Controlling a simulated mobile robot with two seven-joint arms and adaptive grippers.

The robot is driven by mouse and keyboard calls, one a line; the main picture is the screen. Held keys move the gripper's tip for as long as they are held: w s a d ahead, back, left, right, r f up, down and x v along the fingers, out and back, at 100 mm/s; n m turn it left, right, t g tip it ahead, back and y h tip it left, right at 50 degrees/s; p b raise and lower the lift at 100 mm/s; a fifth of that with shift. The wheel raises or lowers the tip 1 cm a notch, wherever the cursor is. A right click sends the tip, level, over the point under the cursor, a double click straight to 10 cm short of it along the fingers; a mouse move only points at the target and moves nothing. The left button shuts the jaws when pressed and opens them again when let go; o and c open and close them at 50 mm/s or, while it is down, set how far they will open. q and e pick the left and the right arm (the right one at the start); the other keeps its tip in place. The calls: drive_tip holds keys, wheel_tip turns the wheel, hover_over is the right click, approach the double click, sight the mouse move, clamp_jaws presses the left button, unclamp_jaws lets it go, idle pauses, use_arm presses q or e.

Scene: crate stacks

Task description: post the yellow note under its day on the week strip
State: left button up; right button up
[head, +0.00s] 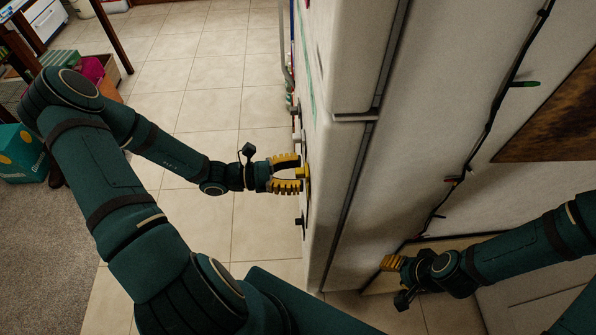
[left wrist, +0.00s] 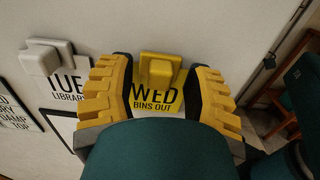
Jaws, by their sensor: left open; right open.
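The yellow note (left wrist: 157,103), reading "WED BINS OUT", lies flat on the white fridge front in the left wrist view. My right gripper (head: 390,263) is open and empty, low beside the fridge. I cannot make out the week strip in either view.
A white note (left wrist: 68,88) reading "TUE LIBRARY" has a white magnet (left wrist: 46,57) near it, left of the yellow note. Another note (left wrist: 16,103) is further left. The fridge (head: 340,190) stands close to my arms; the tiled floor (head: 190,55) is clear.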

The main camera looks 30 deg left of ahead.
use_arm(q)
drive_tip(key=shift+c, duration=0.4)
drive_tip(key=c, duration=0.8)
drive_tip(key=shift+p+v, duration=0.7)
drive_tip(key=shift+v, duration=1.8)
